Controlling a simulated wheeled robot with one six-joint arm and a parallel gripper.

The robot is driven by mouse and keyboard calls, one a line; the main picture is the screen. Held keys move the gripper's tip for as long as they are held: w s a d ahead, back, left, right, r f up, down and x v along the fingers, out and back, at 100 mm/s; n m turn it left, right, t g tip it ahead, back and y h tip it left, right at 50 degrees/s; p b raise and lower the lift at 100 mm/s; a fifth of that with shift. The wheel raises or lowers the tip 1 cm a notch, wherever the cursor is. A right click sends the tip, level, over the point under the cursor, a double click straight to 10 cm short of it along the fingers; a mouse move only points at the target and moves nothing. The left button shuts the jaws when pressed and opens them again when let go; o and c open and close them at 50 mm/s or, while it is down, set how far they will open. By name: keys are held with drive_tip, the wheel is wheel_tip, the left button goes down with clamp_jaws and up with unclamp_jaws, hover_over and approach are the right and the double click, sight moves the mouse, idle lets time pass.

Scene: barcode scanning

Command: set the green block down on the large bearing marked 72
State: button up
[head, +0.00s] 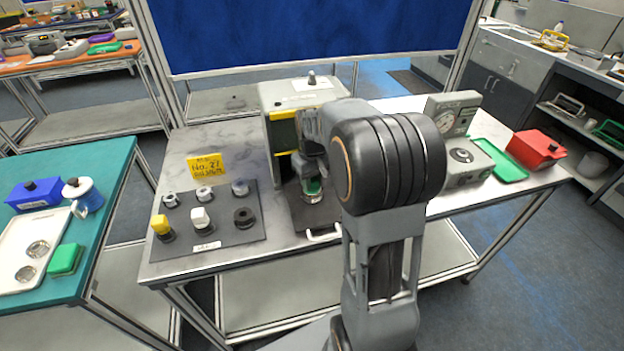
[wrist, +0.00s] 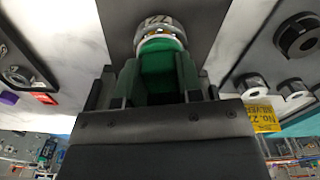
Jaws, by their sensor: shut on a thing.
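My gripper (wrist: 157,85) is shut on the green block (wrist: 160,62), with a finger on either side of it. The block also shows in the head view (head: 313,187), partly hidden by my arm. A large silver bearing (wrist: 157,22) with a mark that looks like 72 is at the far end of the block in the wrist view; its rim also shows in the head view (head: 312,199), under the block. The bearing sits on a dark plate (head: 300,218) with a white handle. I cannot tell whether block and bearing touch.
A grey-and-yellow machine (head: 283,108) stands behind. A gauge device (head: 463,150), green tray (head: 500,163) and red box (head: 537,149) are at right.

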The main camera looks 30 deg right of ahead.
drive_tip(key=shift+f, duration=0.35)
drive_tip(key=o, duration=1.4)
wheel_tip(320, 180, up, 8)
drive_tip(key=p, duration=0.5)
drive_tip(key=shift+f+p, duration=0.15)
drive_tip(key=shift+p, duration=0.15)
